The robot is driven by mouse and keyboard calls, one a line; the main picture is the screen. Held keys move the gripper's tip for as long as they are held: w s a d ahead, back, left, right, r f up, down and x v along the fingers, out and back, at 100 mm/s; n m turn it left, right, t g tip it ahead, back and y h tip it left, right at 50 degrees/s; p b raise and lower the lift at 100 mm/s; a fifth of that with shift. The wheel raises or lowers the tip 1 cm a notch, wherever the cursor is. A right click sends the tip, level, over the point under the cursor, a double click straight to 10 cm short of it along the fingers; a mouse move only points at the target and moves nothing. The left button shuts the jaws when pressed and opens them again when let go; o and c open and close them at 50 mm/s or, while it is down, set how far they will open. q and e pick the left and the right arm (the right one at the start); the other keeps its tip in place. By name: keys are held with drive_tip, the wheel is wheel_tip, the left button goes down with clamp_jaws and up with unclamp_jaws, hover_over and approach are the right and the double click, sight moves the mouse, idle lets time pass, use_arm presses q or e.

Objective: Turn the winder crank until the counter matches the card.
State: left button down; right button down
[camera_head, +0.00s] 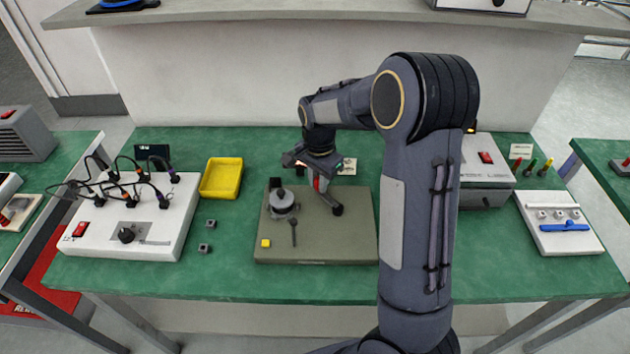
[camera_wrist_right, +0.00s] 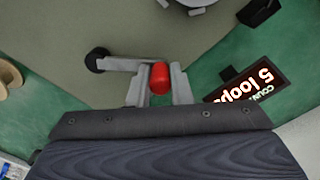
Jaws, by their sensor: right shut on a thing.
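The winder (camera_head: 340,250) is an olive base plate on the green bench, with a grey spool (camera_head: 283,201) at its left. The crank is a grey arm (camera_wrist_right: 128,64) running from a black hub (camera_wrist_right: 97,59) to a red handle (camera_wrist_right: 159,78). My right gripper (camera_head: 318,182) is shut on the red handle; its two fingers (camera_wrist_right: 160,95) flank it in the wrist view. The card (camera_wrist_right: 250,85) reads "COUNT 5 loops" and lies beside the plate. A small dark box (camera_head: 275,183), perhaps the counter, stands at the plate's back left; its reading is not legible. My left gripper is out of view.
A yellow tray (camera_head: 221,194) and a white panel box (camera_head: 128,245) with black cables are at the left. A grey box (camera_head: 487,186) and a white fixture (camera_head: 556,238) with a blue part are at the right. The bench front is mostly clear.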

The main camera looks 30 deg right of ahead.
drive_tip(key=shift+d+m, duration=0.2)
drive_tip(key=shift+m, duration=0.1)
idle(0.4)
drive_tip(key=c, duration=1.3)
unclamp_jaws()
wheel_tip(320, 180, up, 8)
drive_tip(key=shift+f, duration=0.25)
drive_tip(key=shift+r, duration=0.2)
